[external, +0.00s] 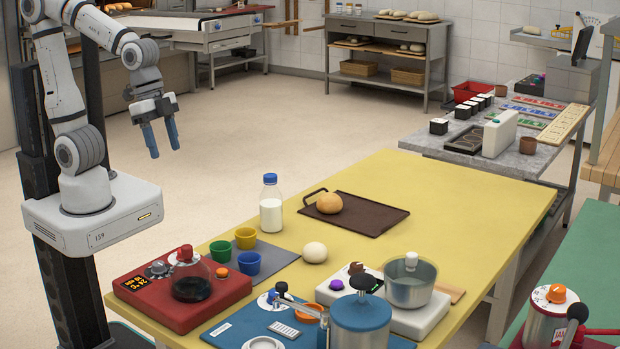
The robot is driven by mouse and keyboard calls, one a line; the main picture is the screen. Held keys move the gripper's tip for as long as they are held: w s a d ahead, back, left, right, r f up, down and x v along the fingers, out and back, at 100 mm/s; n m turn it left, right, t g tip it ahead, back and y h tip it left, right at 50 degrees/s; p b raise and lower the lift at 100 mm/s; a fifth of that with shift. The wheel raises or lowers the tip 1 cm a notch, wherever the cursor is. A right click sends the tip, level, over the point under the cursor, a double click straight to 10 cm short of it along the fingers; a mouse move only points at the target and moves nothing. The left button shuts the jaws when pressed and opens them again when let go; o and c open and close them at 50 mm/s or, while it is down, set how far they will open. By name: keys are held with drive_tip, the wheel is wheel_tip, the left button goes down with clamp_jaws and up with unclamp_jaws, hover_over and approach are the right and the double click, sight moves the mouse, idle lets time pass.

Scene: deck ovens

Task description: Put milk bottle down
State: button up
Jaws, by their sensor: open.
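The milk bottle (271,207) is a clear bottle with a blue cap, partly filled with white milk. It stands upright on the yellow table (440,190), near its far left edge. My gripper (162,139) is open and empty, fingers pointing down. It hangs in the air beyond the table, up and to the left of the bottle and clearly apart from it.
Close to the bottle are a dark tray (372,213) with a bun, a dough ball (315,252) and a grey mat (270,257) with coloured cups. A red device (215,297), blue station (250,330) and steel pot (409,282) crowd the front. The table's right part is clear.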

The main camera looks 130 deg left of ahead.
drive_tip(key=s+d+f+m, duration=0.1)
drive_tip(key=s+d, duration=0.4)
drive_tip(key=s, duration=0.1)
drive_tip(key=shift+d+g, duration=0.15)
drive_tip(key=shift+g, duration=0.15)
drive_tip(key=shift+s, duration=0.1)
idle(0.7)
